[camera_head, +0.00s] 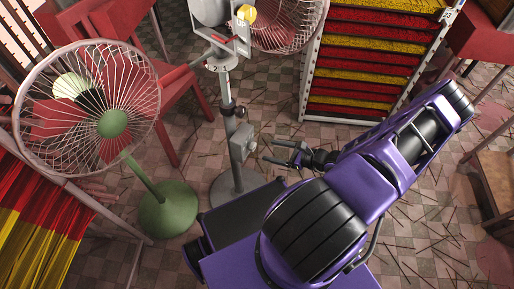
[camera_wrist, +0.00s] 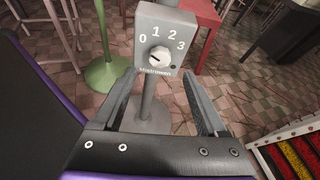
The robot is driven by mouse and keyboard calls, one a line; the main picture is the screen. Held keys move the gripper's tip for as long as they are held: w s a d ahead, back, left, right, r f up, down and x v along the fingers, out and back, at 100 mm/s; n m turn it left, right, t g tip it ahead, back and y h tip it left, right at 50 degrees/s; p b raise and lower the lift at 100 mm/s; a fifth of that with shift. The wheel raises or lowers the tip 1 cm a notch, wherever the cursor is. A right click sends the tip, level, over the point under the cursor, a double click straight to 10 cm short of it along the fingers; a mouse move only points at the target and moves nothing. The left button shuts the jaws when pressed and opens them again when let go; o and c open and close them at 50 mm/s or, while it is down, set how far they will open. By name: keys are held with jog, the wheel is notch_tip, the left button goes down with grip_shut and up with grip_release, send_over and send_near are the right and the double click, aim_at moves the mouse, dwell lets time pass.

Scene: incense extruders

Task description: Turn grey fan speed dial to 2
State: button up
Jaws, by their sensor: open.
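The grey fan's control box (camera_head: 242,143) sits on its grey pole (camera_head: 230,118), above a round grey base (camera_head: 222,190). In the wrist view the box (camera_wrist: 143,18) shows the white numbers 0, 1, 2 and 3 in an arc over a white round dial (camera_wrist: 160,54). A dark line on the dial seems to slant to the lower left, but its exact setting is hard to read. My gripper (camera_head: 270,151) is open and empty, just right of the box. In the wrist view my gripper (camera_wrist: 158,76) has its fingers apart on either side below the dial, not visibly touching it.
A green fan (camera_head: 113,123) on a green base (camera_head: 167,210) stands at left. Red chairs (camera_head: 175,95) are behind it. A rack of red and yellow incense trays (camera_head: 370,58) stands behind my arm. Thin sticks litter the checkered floor (camera_head: 420,235).

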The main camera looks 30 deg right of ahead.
aim_at(255, 147)
jog(key=x, duration=0.7)
jog(key=shift+w+a+f+b, duration=0.1)
jog(key=shift+w+a+b, duration=0.1)
jog(key=shift+b, duration=0.1)
jog(key=shift+d, duration=0.1)
grip_shut()
